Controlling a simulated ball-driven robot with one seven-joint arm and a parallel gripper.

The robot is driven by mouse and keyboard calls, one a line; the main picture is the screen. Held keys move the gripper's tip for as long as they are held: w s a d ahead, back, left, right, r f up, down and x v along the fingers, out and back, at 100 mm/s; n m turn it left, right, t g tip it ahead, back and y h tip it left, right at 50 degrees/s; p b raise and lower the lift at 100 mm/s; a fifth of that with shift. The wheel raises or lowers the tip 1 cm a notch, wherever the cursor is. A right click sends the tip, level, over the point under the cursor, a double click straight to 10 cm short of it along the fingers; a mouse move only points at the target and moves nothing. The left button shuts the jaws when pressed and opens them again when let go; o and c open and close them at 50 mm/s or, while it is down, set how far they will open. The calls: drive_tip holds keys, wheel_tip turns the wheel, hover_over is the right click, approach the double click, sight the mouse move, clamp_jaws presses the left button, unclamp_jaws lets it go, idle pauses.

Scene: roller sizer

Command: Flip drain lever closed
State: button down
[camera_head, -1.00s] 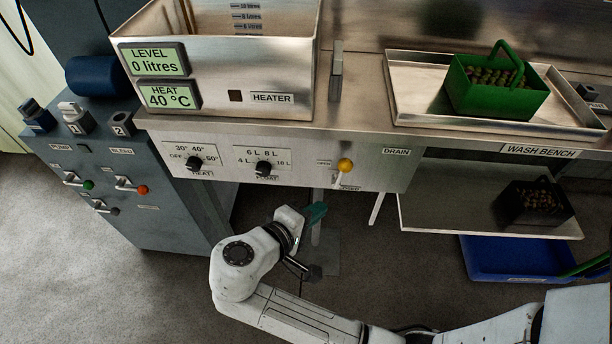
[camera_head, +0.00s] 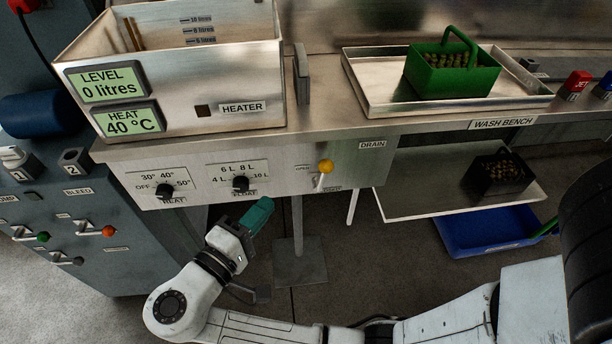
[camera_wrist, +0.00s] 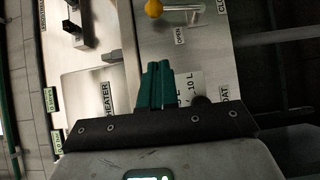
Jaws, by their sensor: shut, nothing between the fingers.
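My gripper (camera_head: 264,207) has green fingers, held together and empty, below the FLOAT dial and to the lower left of the knob. In the wrist view the fingers (camera_wrist: 157,68) point up the picture towards the panel, apart from the lever.
The FLOAT dial (camera_head: 240,184) and HEAT dial (camera_head: 165,190) stick out left of the lever. The steel tank (camera_head: 180,90) stands above, reading 0 litres. A grey cabinet (camera_head: 90,215) with small levers is at left. A tray (camera_head: 365,95) holds a green basket (camera_head: 452,80).

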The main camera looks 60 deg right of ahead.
approach(322, 177)
drive_tip(key=w+d+r, duration=0.3)
drive_tip(key=w, duration=0.1)
drive_tip(key=shift+s+d+f, duration=0.15)
drive_tip(key=shift+s+d, duration=1.2)
drive_tip(key=shift+d, duration=0.25)
drive_tip(key=shift+s+d+p, duration=0.1)
drive_tip(key=shift+d+p, duration=0.05)
drive_tip(key=shift+p, duration=0.2)
